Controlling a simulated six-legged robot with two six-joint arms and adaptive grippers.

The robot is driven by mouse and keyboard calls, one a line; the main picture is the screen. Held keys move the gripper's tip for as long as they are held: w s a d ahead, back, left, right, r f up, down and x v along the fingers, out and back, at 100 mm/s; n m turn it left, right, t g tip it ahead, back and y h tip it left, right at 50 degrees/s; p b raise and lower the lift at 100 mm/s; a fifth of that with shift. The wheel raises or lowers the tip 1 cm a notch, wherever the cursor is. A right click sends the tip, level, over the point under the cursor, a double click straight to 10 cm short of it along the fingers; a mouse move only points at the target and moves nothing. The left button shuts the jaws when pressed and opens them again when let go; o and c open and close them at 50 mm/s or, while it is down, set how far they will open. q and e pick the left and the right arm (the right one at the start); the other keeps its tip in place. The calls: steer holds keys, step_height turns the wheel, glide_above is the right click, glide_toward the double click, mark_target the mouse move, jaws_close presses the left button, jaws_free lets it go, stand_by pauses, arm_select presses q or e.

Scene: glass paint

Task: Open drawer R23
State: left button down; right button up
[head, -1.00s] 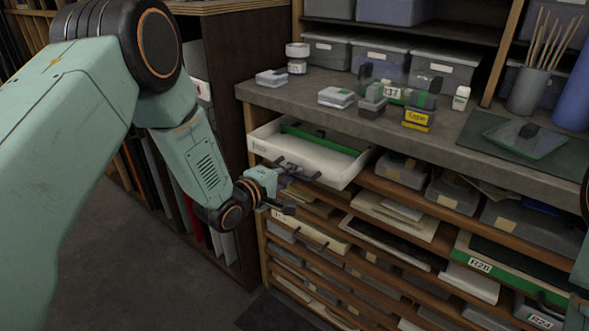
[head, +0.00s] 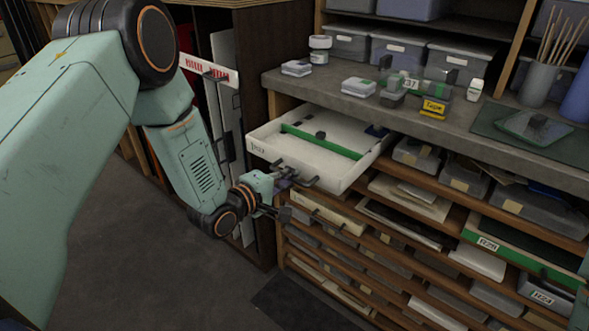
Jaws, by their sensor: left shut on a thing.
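Drawer R23 (head: 262,150) is a white drawer at the upper left of the cabinet, pulled well out below the worktop. Its front label is small and seems to read R23.
Lower drawers and shelves, including a green-edged one labelled R2B (head: 488,243), lie below. Floor at the lower left is clear.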

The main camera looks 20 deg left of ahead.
arm_select(q)
steer(key=shift+f+p+v, duration=0.15)
steer(key=shift+p+v, duration=0.3)
steer(key=shift+v, duration=0.85)
steer(key=shift+f+p+v, duration=0.15)
steer(key=shift+p+v, duration=0.3)
steer(key=shift+v, duration=0.8)
steer(key=shift+a, duration=0.2)
steer(key=c, duration=1.5)
jaws_free()
steer(key=shift+s, duration=0.15)
steer(key=shift+o, duration=0.3)
steer(key=shift+f, duration=0.1)
steer(key=shift+d, duration=0.1)
steer(key=v, duration=1.2)
